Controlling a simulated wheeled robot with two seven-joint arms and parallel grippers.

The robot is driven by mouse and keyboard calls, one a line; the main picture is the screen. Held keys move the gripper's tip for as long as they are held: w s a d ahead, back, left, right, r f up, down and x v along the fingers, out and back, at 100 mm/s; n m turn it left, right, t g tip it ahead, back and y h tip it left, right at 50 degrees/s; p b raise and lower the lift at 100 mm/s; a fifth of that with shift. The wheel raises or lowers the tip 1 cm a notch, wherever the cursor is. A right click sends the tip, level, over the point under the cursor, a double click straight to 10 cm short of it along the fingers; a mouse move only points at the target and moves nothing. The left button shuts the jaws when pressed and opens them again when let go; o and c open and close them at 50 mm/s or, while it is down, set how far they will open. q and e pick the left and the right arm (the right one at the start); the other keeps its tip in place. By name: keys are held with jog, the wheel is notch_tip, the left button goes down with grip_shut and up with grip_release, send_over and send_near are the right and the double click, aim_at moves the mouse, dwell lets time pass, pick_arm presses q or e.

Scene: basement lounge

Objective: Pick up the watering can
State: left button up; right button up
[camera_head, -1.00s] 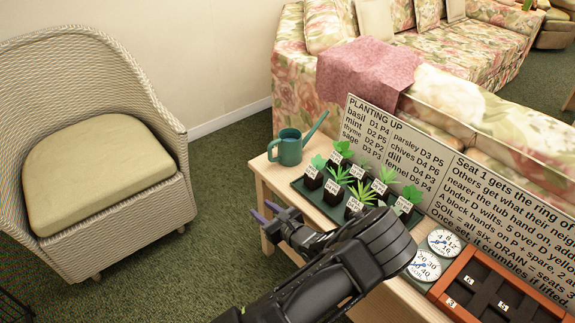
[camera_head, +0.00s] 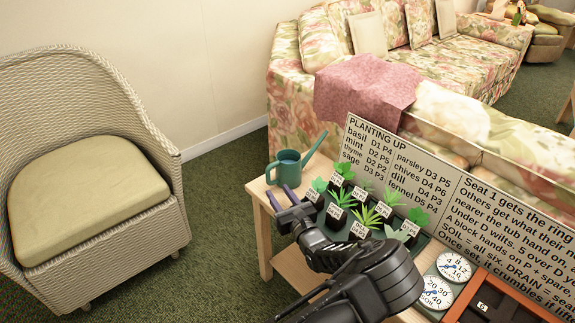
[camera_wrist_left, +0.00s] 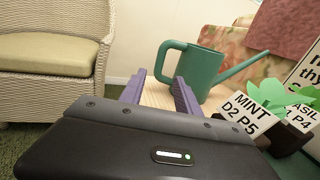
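I see no contact. My right gripper is not in view.
A tray of labelled seedlings (camera_head: 372,212) stands right beside the can. A planting sign (camera_head: 390,165) rises behind it. Two dials (camera_head: 453,266) and an orange-brown box (camera_head: 500,296) are further right. A wicker armchair (camera_head: 85,160) stands left, with open carpet between.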

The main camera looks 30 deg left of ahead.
aim_at(269, 181)
pick_arm(q)
jog(key=shift+a+f, duration=0.1)
jog(key=shift+a, duration=0.05)
jog(key=shift+x, duration=1.3)
jog(key=shift+a, duration=0.1)
jog(key=b+x, duration=0.1)
jog(key=x, duration=0.3)
jog(key=shift+w+a+b, duration=0.25)
jog(key=shift+a+b, duration=0.05)
jog(key=shift+a, duration=0.2)
jog(key=shift+c, duration=0.3)
